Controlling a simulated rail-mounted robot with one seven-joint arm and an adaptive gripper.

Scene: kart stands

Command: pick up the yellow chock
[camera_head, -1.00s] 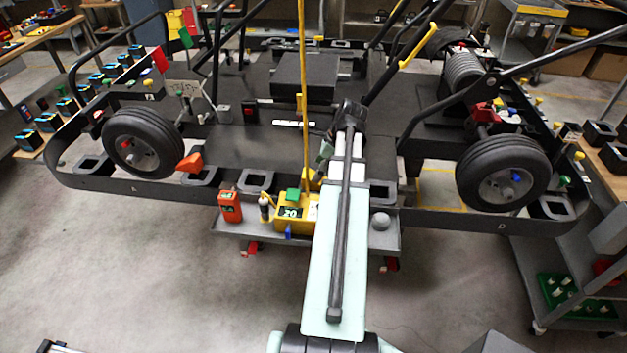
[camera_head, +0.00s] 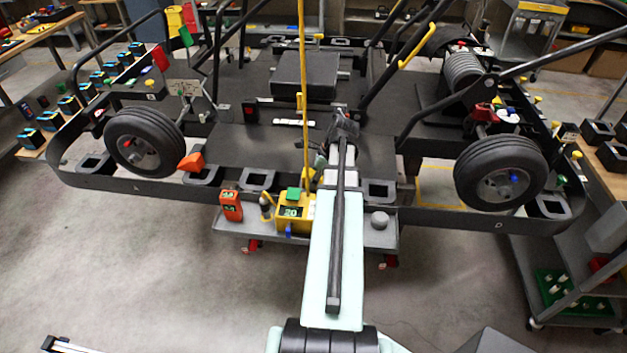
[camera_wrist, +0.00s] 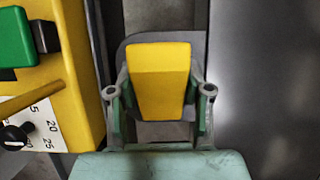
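The yellow chock (camera_wrist: 160,75) stands in the middle of the wrist view, in front of a dark grey square-shaped piece. My gripper (camera_wrist: 158,95) has one finger on each side of the chock's lower part. The fingers are very close to its sides, and I cannot tell whether they touch it or have closed on it. In the head view my gripper (camera_head: 324,162) is at the kart's near edge, above the small grey cart. The chock cannot be made out clearly there, behind my arm and the yellow box.
A yellow box with a green top (camera_head: 292,212) stands just left of my gripper, with a thin yellow pole beside it. An orange device (camera_head: 231,205) and a grey knob (camera_head: 380,221) are on the cart. The kart's wheels (camera_head: 143,142) stand to either side.

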